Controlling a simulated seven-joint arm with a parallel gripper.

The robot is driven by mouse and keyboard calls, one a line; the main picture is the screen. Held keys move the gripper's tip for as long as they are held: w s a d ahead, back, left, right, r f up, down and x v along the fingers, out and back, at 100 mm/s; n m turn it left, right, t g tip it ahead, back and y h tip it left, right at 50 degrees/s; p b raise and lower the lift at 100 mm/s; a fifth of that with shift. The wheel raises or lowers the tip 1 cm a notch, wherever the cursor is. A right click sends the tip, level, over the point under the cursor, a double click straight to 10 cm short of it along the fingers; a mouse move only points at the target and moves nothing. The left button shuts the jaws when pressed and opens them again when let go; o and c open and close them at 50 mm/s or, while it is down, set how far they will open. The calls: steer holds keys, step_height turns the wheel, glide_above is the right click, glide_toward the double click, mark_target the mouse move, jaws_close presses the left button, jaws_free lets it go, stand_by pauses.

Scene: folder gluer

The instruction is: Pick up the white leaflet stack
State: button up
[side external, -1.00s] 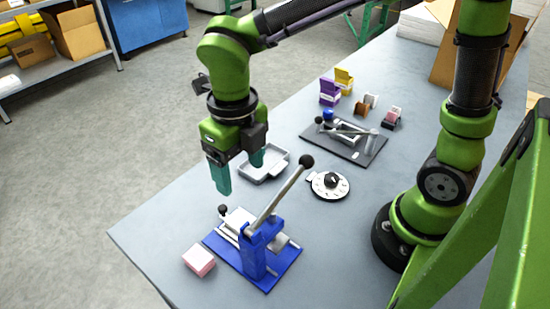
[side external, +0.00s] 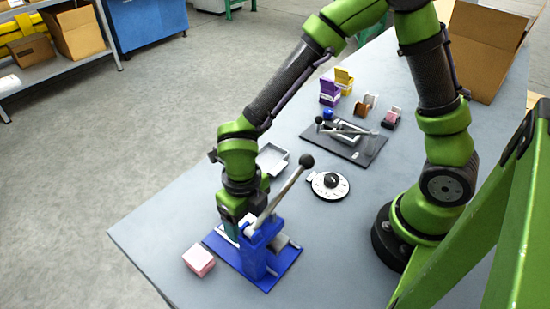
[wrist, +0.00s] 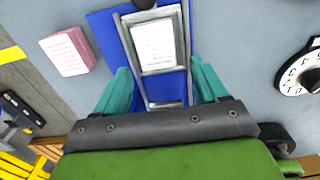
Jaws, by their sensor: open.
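The white leaflet stack (wrist: 153,46) lies in a metal-railed holder on the blue press (wrist: 103,28) in the wrist view. In the side view the blue press (side external: 255,262) is plain, but my gripper hides the stack. My gripper (wrist: 160,68) is open and empty, its teal fingers apart on either side of the holder, just short of the stack in the picture. In the side view my gripper (side external: 231,228) is low over the left part of the press, its fingertips partly hidden.
A pink stack (side external: 198,260) lies left of the press, also in the wrist view (wrist: 68,52). The press's lever (side external: 285,190) rises close to my gripper. A round white dial (side external: 330,185), a grey tray (side external: 272,159) and a dark fixture (side external: 345,142) stand farther back.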

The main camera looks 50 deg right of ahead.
steer(key=shift+f, duration=0.7)
steer(key=c, duration=1.1)
steer(key=shift+c, duration=0.2)
steer(key=shift+r, duration=0.15)
